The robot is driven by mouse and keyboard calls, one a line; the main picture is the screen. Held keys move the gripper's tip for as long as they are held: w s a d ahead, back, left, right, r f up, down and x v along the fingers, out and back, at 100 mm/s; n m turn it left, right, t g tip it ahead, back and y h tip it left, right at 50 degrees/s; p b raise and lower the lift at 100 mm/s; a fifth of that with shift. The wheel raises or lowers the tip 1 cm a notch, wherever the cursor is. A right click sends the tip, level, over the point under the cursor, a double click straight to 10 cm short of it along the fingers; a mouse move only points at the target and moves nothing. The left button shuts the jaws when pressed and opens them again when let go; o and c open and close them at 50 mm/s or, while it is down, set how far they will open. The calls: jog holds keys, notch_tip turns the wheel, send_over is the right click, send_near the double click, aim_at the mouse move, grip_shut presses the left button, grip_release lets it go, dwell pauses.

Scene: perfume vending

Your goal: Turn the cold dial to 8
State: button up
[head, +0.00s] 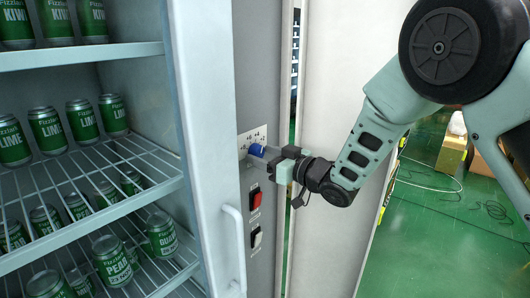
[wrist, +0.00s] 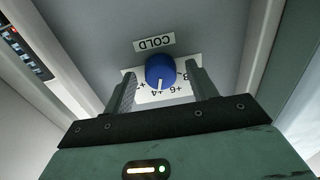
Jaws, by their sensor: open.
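The cold dial is a round blue knob (wrist: 160,70) with a white pointer mark, on a white scale plate below an upside-down COLD label (wrist: 154,42) in the wrist view. The pointer faces down in that view, at or close to the +4 mark; small print makes this uncertain. In the head view the blue knob (head: 256,150) sits on the grey panel beside the fridge. My gripper (head: 270,155) is right in front of it. In the wrist view my gripper (wrist: 164,88) is open, one finger on each side of the knob, with visible gaps and no clear contact.
A red switch (head: 256,200) and a dark switch (head: 257,238) sit below the dial on the same panel. A pale vertical handle (head: 237,245) stands out at the left. Shelves of green cans (head: 84,120) fill the fridge.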

jog(key=c, duration=1)
